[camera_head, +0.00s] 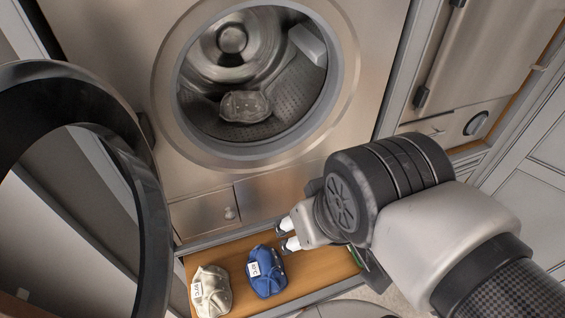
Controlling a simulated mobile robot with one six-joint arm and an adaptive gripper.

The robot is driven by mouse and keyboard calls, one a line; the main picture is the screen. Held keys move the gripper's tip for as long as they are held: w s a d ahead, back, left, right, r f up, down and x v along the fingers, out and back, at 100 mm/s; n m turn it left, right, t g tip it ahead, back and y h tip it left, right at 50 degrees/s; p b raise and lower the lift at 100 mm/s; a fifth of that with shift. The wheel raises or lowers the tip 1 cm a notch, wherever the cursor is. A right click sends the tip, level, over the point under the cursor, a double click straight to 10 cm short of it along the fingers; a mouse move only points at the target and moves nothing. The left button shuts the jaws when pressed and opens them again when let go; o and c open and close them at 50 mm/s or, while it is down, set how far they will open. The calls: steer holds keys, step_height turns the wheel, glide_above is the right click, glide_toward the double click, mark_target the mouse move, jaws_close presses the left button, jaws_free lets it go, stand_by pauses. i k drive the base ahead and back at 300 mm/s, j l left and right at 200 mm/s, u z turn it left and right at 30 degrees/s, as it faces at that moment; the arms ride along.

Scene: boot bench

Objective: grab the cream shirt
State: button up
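The cream shirt (211,292) is a crumpled cream cloth bundle with a white printed label. It lies at the left end of a wooden board below the washing machine. My gripper (286,234) is up and to the right of it, clearly apart, with its fingers pointing left. The two pale fingertips stand apart with an empty gap between them. A blue cloth bundle (266,271) with a white label lies between the cream shirt and my gripper, just below the fingertips. I cannot tell whether they touch it.
The washing machine's round door (150,210) stands open at the left, close to the cream shirt. A greyish crumpled item (245,106) lies in the drum. The wooden board (325,262) is bare right of the blue bundle. A small drawer (203,214) is above the board.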

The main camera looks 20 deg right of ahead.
mark_target(211, 295)
steer(key=u, duration=1.05)
steer(key=k, duration=0.45)
steer(key=i, duration=0.45)
